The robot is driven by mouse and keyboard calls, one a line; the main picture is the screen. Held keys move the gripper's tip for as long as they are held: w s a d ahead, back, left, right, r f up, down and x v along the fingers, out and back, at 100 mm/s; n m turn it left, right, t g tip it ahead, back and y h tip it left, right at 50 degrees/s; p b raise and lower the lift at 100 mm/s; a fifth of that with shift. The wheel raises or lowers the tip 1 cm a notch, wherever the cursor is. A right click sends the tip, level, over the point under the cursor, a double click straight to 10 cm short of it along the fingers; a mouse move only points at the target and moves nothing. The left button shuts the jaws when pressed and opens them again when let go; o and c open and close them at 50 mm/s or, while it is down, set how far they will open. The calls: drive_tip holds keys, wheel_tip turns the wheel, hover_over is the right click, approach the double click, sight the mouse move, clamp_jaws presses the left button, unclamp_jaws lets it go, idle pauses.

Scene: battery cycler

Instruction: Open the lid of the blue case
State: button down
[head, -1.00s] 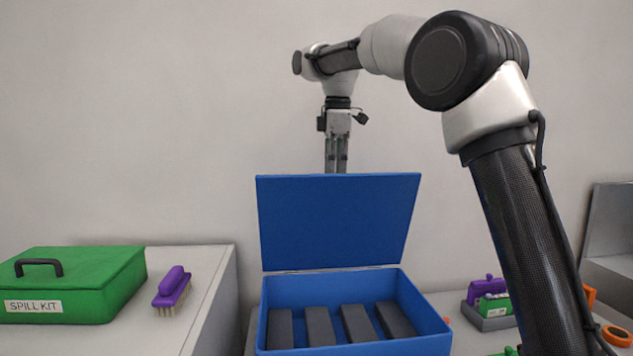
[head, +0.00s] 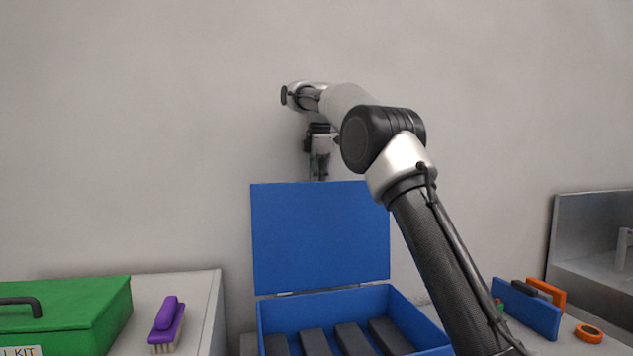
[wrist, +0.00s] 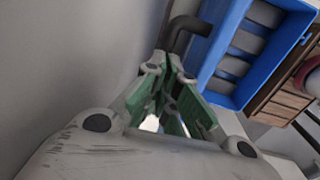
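The blue case (head: 408,311) stands on the worktop with its lid (head: 320,236) up, roughly upright at the back edge. Several dark grey blocks lie inside it. My gripper (head: 318,176) points down behind the lid's top edge, and its lower end is partly hidden by the lid. I cannot tell whether it touches the lid. The open case also shows there (wrist: 212,70), to the right of the fingers.
A green spill kit (head: 100,318) and a purple brush (head: 166,322) are on the left bench. On the right are a blue panel with upright pieces (head: 525,307), an orange ring (head: 589,333) and a grey metal unit (head: 590,240). A plain wall stands behind.

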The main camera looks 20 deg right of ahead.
wheel_tip(320, 180, down, 2)
drive_tip(key=shift+s+a+f+g, duration=0.1)
drive_tip(key=shift+f+g, duration=0.15)
drive_tip(key=shift+g, duration=0.05)
drive_tip(key=c, duration=1.5)
unclamp_jaws()
drive_tip(key=shift+f, duration=0.15)
drive_tip(key=shift+r, duration=0.2)
